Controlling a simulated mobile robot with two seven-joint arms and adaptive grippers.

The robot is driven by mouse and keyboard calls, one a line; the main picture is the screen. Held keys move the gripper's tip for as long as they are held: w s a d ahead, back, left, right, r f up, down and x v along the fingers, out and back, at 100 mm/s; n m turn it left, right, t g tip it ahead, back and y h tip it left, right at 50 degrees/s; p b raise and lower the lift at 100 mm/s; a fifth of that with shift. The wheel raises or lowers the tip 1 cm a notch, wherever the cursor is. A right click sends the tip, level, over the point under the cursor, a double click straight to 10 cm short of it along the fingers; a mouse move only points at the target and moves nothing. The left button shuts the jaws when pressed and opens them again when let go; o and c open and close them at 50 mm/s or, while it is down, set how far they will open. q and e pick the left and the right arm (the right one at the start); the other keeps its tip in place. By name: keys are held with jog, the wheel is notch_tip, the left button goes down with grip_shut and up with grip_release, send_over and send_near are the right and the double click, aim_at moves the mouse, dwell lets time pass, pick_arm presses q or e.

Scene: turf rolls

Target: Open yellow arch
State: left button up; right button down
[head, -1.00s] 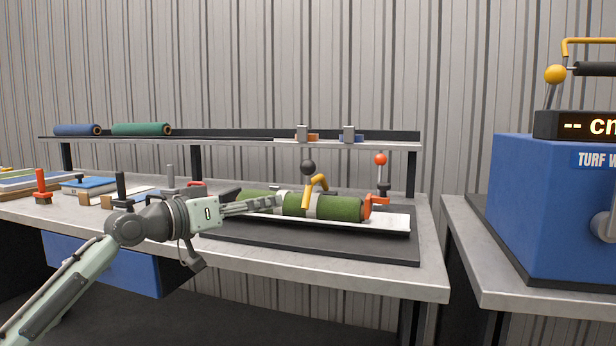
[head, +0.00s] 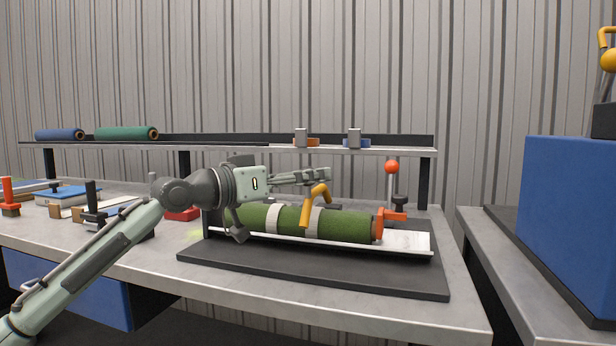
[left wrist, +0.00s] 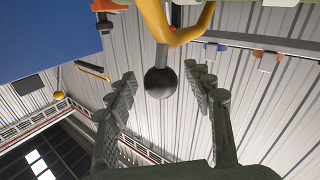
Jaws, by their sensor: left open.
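The yellow arch (head: 314,206) stands over the green turf roll (head: 345,225), and its bent top is just below my left fingertips. In the left wrist view the arch (left wrist: 170,30) carries a stem with a black ball knob (left wrist: 160,83). That knob appears between my two spread fingers, with gaps on both sides. In the head view the knob is hidden by the fingers. My left gripper (head: 326,176) is open and points right above the roll. My right gripper is in neither view.
The roll lies on a white tray (head: 408,242) over a black board (head: 330,269). An orange clamp (head: 380,224) and a red-ball lever (head: 391,167) stand at its right end. A shelf (head: 360,150) runs behind. A blue machine (head: 568,220) stands at right.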

pick_arm(q)
jog(key=shift+w+d, duration=0.2)
jog(key=shift+d, duration=0.1)
grip_shut()
